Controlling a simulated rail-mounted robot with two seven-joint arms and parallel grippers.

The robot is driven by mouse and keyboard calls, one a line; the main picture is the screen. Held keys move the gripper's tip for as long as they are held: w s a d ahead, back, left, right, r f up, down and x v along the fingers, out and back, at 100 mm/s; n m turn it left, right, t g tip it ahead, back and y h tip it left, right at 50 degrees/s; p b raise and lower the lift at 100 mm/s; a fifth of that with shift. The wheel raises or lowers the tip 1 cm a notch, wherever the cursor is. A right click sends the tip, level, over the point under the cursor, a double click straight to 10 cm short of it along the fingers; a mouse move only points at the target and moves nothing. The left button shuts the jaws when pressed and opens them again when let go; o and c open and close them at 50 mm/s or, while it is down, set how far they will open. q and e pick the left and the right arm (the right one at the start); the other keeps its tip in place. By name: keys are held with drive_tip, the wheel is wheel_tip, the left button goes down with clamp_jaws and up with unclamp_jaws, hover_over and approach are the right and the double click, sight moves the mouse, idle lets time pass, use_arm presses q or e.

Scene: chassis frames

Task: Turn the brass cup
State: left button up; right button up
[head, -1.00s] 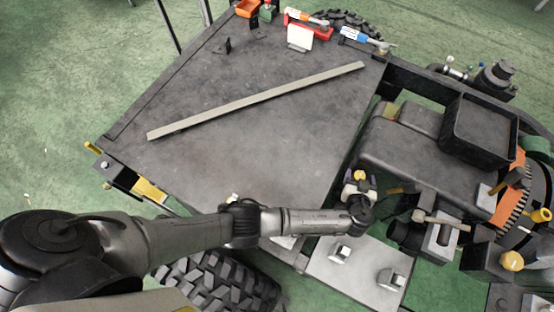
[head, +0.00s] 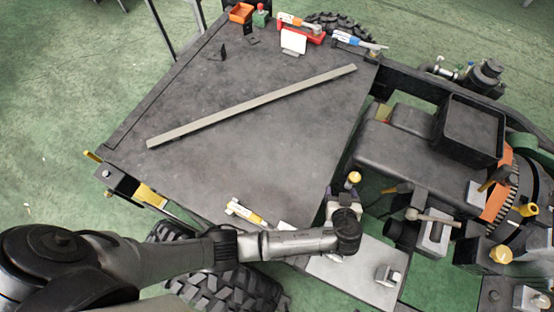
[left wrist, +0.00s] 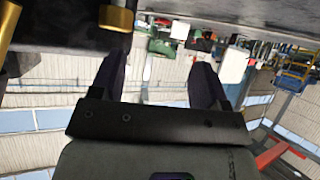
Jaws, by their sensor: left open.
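A small brass-yellow cup-like piece (head: 354,177) shows in the head view by the plate's right edge; I cannot be sure it is the brass cup. My left gripper (head: 344,195) is just below it in the picture, mostly hidden under my wrist. In the left wrist view the gripper's two dark fingers (left wrist: 158,65) are apart with nothing between them. A brass piece (left wrist: 117,17) hangs at the top of that view, beyond the left finger, and a larger gold part (left wrist: 8,25) is at the left edge. My right gripper is not in view.
The dark plate (head: 260,150) carries a long grey bar (head: 250,105). A yellow-white tool (head: 245,212) lies at its near edge. A black tray (head: 471,130) is at right. Other brass-yellow knobs (head: 501,254) sit at the lower right.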

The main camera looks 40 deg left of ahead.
use_arm(q)
drive_tip(key=s+a+r+m+g+h+p, duration=0.3)
drive_tip(key=s+a+r+g+p, duration=0.3)
drive_tip(key=s+a+r+p, duration=0.8)
drive_tip(key=shift+s+m+h+p, duration=0.4)
drive_tip(key=shift+s+h+p, duration=0.1)
drive_tip(key=shift+s, duration=0.85)
drive_tip(key=shift+a, duration=0.1)
